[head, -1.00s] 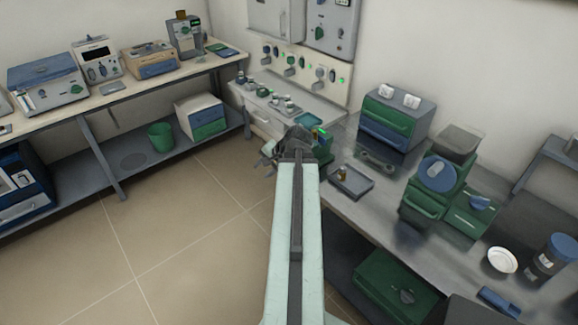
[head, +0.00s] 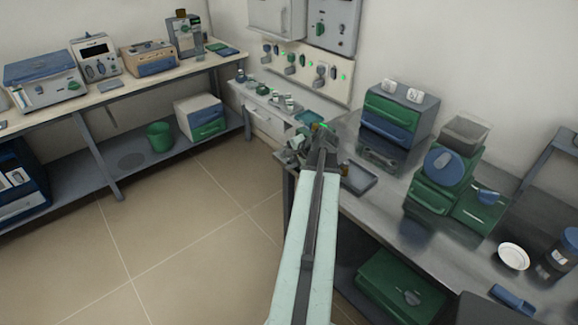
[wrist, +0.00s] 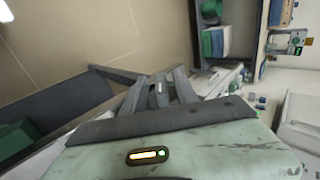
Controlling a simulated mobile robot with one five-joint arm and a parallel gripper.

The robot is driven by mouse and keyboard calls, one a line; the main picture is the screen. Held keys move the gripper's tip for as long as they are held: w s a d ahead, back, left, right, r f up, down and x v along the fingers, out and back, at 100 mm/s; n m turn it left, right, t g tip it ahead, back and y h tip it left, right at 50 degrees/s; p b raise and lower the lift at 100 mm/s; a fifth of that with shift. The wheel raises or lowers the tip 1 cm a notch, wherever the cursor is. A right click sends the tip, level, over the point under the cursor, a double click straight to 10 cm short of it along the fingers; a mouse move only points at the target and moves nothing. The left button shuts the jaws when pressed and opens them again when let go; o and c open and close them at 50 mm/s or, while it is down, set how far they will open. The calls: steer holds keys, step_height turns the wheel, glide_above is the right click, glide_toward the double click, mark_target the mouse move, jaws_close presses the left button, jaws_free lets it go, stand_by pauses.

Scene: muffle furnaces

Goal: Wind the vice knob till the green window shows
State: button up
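My gripper (head: 298,150) is at the front edge of the right-hand bench in the head view, partly hidden by my pale green arm. In the wrist view its two dark fingers (wrist: 160,88) stand apart. A small grey part (wrist: 158,95) shows between them, with gaps at its sides; I cannot tell whether it is the vice knob. A green-and-blue item (head: 308,118) lies on the bench just beyond the gripper. I cannot make out the vice, its knob or its window clearly. A lit green spot (head: 323,126) shows beside the arm's end.
A grey tray (head: 358,180) lies right of my arm. A green-and-blue drawer unit (head: 392,120) and a green machine (head: 440,175) stand farther right. Small fittings (head: 283,101) lie on the white counter behind. The floor to the left is clear.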

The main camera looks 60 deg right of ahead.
steer(key=shift+w, duration=0.1)
jaws_close()
steer(key=shift+a+f+t+b, duration=0.15)
steer(key=shift+f+t+b, duration=0.3)
steer(key=shift+b, duration=0.5)
steer(key=shift+f+t+h+b, duration=0.1)
steer(key=shift+t+h+b, duration=0.25)
steer(key=shift+b, duration=0.4)
steer(key=shift+t+b, duration=0.3)
steer(key=shift+b, duration=0.1)
steer(key=shift+r, duration=0.4)
jaws_free()
steer(key=shift+r, duration=0.1)
